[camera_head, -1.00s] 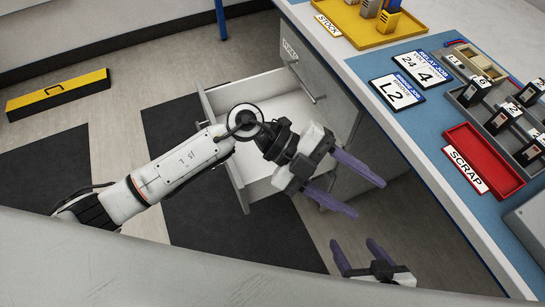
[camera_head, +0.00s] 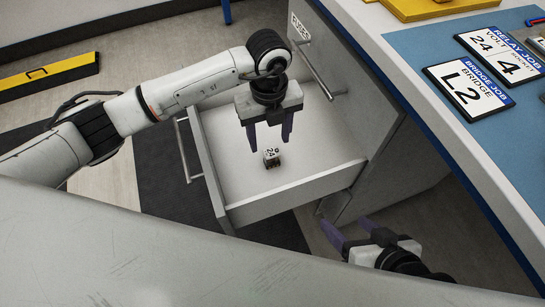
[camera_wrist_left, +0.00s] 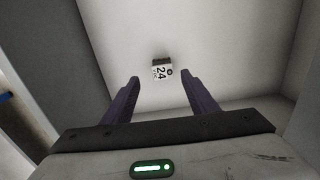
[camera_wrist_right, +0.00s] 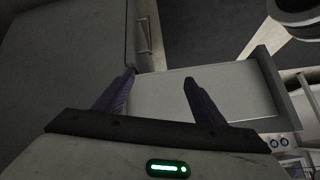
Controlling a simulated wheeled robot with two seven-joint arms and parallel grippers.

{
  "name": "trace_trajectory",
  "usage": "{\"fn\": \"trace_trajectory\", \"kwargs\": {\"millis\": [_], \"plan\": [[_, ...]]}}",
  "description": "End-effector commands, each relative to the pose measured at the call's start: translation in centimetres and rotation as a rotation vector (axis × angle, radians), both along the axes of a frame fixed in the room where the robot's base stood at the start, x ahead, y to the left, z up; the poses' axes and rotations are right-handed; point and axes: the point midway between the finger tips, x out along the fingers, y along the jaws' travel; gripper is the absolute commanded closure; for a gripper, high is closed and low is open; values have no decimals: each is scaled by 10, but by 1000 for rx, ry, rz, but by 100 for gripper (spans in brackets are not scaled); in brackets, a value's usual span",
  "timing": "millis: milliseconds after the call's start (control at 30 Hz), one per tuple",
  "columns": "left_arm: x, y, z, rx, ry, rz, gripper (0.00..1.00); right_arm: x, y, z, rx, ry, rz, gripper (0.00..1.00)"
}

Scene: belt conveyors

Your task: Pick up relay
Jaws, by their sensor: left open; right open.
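The relay (camera_head: 271,157) is a small block with a white top marked 24 and a dark base. It lies on the floor of the open drawer (camera_head: 280,200), and it also shows in the left wrist view (camera_wrist_left: 161,71). My left gripper (camera_head: 267,145) is open and empty, pointing down over the drawer just above and behind the relay in the head view. In the left wrist view the relay appears ahead of the fingertips, between their lines. My right gripper (camera_head: 345,228) is open and empty, low beside the drawer's front right corner.
The drawer belongs to a cabinet (camera_head: 385,120) under the blue-topped bench (camera_head: 425,45). The bench carries a bridge job card (camera_head: 468,92) and a relay job card (camera_head: 502,55). A yellow tray (camera_head: 440,6) stands at the top. The drawer floor around the relay is clear.

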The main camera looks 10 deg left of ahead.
Motion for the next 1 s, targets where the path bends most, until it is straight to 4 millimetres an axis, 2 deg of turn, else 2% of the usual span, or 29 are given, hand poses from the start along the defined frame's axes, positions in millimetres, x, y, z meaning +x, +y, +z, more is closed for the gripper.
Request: {"fn": "trace_trajectory", "kwargs": {"millis": [33,267,400,600,833,867,1000], "plan": [[0,0,-9,0,0,0,47,1,1,-3,-1,2,7,36],[0,-2,-23,-1,0,0,47,1,4,-4,1,11,22,36],[-1,-4,-42,-3,1,-1,47,3,9,-4,21,-3,27,36],[-1,-5,-69,-2,0,-1,47,7,17,8,73,-43,26,36],[0,-5,-69,-2,-1,-1,47,8,18,14,82,-50,25,36],[0,-5,-69,-2,-1,-1,49,8,18,14,82,-50,25,36],[0,-5,-69,-3,-2,-1,72,8,18,13,81,-49,25,36]]}}
